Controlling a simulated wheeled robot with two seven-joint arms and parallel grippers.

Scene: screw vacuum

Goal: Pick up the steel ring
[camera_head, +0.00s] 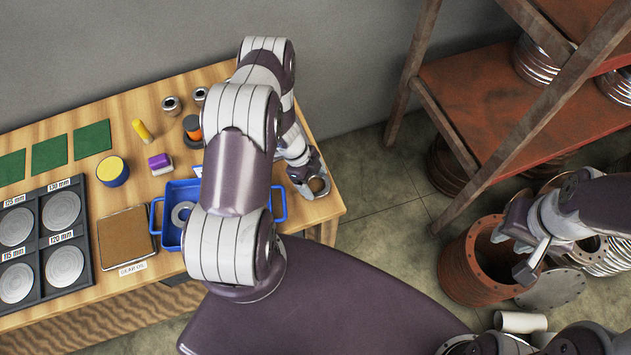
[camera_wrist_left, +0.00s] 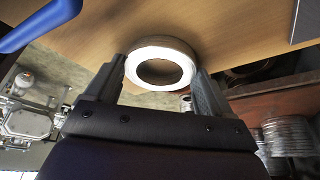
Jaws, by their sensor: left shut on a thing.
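The steel ring (camera_wrist_left: 158,48) is a bright, thick metal ring seen in the left wrist view between the two fingers of my left gripper (camera_wrist_left: 160,88). The fingers press on its outer sides. In the head view, my left gripper (camera_head: 312,184) is at the right end of the wooden table, shut on the ring (camera_head: 319,187). I cannot tell whether the ring touches the tabletop. Another pale ring (camera_head: 182,213) lies in the blue bin (camera_head: 168,240), partly hidden by my left arm. My right gripper (camera_head: 514,254) is open and empty above the floor at the right.
The wooden table (camera_head: 95,210) holds a dark tray (camera_head: 35,272) with labelled round recesses, a brown pad (camera_head: 125,238), green squares and small coloured items. A rusty shelf (camera_head: 480,90) and a rusty drum (camera_head: 465,265) stand at the right. Grey floor shows between table and shelf.

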